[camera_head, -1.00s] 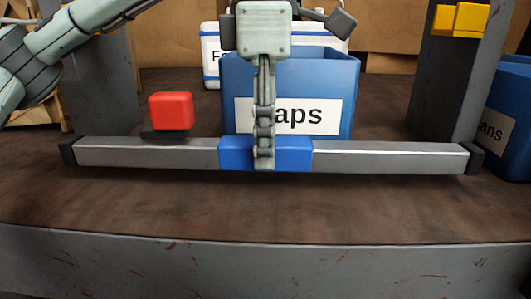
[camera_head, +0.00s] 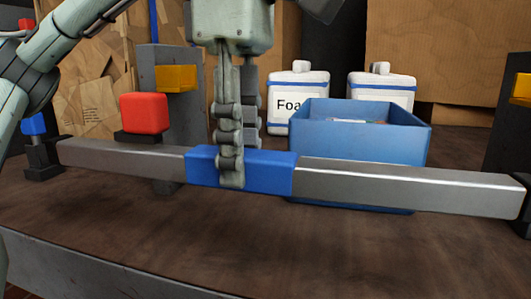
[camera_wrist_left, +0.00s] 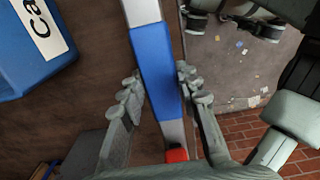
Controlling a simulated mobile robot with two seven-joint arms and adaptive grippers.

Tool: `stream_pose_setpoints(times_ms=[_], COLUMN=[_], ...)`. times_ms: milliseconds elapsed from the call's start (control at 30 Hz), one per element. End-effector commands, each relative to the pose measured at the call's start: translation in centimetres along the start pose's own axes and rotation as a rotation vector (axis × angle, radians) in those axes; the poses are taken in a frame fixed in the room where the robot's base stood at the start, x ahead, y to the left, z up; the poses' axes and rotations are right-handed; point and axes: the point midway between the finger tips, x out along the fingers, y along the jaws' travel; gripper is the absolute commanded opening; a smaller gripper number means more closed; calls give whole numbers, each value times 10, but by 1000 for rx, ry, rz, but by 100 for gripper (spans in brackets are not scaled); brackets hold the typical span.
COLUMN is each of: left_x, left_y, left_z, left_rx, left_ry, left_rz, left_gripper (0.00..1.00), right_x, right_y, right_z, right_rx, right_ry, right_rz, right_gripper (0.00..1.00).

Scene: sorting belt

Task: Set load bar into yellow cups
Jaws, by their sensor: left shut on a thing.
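The load bar is a long grey bar (camera_head: 400,183) with a blue middle section (camera_head: 268,171). My left gripper (camera_head: 230,180) is shut on that blue section, and its fingers lie on both sides of it in the left wrist view (camera_wrist_left: 160,95). A red block (camera_head: 145,112) on a dark base appears to ride on the bar's left part. The bar seems raised and slopes down to the right in the picture. One yellow cup (camera_head: 176,78) is on a grey post behind the bar. Another yellow cup (camera_head: 521,88) shows at the right edge.
A blue bin (camera_head: 365,140) stands behind the bar's right half. Two white containers (camera_head: 298,97) (camera_head: 382,88) stand behind it. A small blue piece on a dark stand (camera_head: 36,130) is at the far left. The belt's front (camera_head: 260,235) is clear.

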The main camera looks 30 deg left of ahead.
Motion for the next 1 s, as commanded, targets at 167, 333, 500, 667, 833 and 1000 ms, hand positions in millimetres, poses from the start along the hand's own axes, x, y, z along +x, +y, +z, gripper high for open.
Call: stream_pose_setpoints(times_ms=[167, 333, 500, 667, 833, 1000], left_x=[-3, -3, -8, -23, -34, -48], left_y=[-1, -1, -1, -1, -1, -1], left_z=[-2, -2, -2, -2, -2, -2], left_rx=[-1, 0, 0, 0, -1, -2], left_ry=[-3, -3, -3, -4, -3, -4], left_rz=[2, 2, 2, 3, 5, 5], left_gripper=[0, 0, 0, 0, 0, 0], right_x=[2, 2, -3, -13, -12, -12], right_y=[-1, -1, 0, 1, 1, 1], right_z=[1, 1, 0, -3, -2, -2], right_rx=[1, 1, 1, 1, 1, 1], right_ry=[-1, -1, -1, -1, -1, -1], right_rz=[-2, -2, -1, -1, -1, -1], right_gripper=[27, 27, 27, 27, 27, 27])
